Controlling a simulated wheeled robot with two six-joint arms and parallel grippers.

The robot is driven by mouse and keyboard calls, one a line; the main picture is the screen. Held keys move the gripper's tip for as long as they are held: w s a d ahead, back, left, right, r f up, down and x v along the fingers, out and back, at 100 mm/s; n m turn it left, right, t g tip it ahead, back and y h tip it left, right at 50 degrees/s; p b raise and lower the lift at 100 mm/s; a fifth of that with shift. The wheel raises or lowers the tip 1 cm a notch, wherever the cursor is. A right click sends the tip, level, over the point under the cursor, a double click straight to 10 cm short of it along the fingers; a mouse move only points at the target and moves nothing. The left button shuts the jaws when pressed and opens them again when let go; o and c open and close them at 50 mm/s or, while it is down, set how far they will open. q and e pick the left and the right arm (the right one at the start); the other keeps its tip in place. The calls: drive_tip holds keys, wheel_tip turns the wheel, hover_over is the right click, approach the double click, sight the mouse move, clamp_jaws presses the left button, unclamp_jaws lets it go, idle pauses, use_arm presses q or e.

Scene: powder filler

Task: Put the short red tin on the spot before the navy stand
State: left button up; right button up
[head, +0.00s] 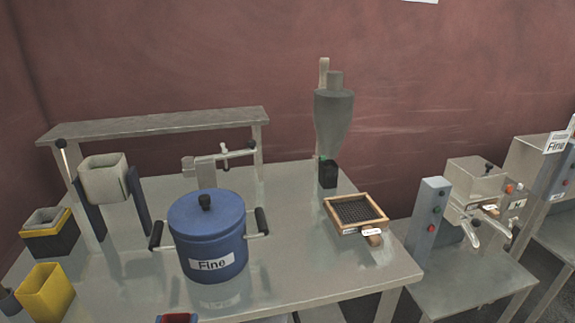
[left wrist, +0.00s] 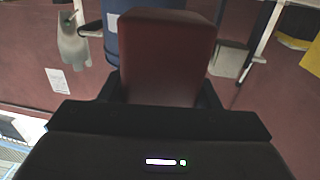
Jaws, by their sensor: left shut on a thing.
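The short red tin (left wrist: 168,55) fills the middle of the left wrist view. My left gripper (left wrist: 162,92) is shut on it, with a dark finger on either side. In the head view only a small red part of the tin (head: 178,318) shows at the bottom edge, in front of the table; the rest is cut off. The navy stand (head: 141,200) appears to be the pair of dark navy uprights at the table's left, with a cream square container (head: 104,180) between them. I cannot make out a marked spot before it. My right gripper is not in view.
A blue lidded pot labelled Fine (head: 208,240) with side handles stands mid-table. A yellow tin (head: 46,290) and a dark box with a yellow band (head: 50,236) are at left. A wood-framed sieve (head: 371,228) lies right.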

use_arm(q)
drive_tip(key=shift+s+d+r+m+h+b, duration=0.15)
drive_tip(key=shift+d+m+h, duration=0.25)
drive_tip(key=shift+d, duration=0.3)
drive_tip(key=shift+s+d+r+m+h+b, duration=0.1)
drive_tip(key=shift+d+r+m+h+b, duration=0.1)
drive_tip(key=shift+d+h, duration=0.4)
drive_tip(key=shift+w, duration=0.1)
drive_tip(key=shift+w+a+f+n+y+p, duration=0.1)
drive_tip(key=shift+a+f+n+y+p, duration=0.2)
drive_tip(key=shift+a+y, duration=0.35)
drive_tip(key=shift+a+n+y, duration=0.5)
drive_tip(key=shift+a+y, duration=0.25)
drive_tip(key=shift+a, duration=0.25)
drive_tip(key=shift+a+r+n+g+y+p, duration=0.15)
drive_tip(key=shift+a+r+n+y+p, duration=0.1)
drive_tip(key=shift+a+y, duration=0.25)
drive_tip(key=shift+a+r+n+g+y+p, duration=0.15)
drive_tip(key=shift+a+n+y+p, duration=0.1)
drive_tip(key=shift+a+y, duration=0.25)
drive_tip(key=shift+a+r+n+y, duration=0.25)
drive_tip(key=shift+a+n+y, duration=0.05)
drive_tip(key=shift+a, duration=0.3)
drive_tip(key=shift+a+r+n+y, duration=0.25)
drive_tip(key=shift+a+n+y, duration=0.05)
drive_tip(key=shift+a, duration=0.25)
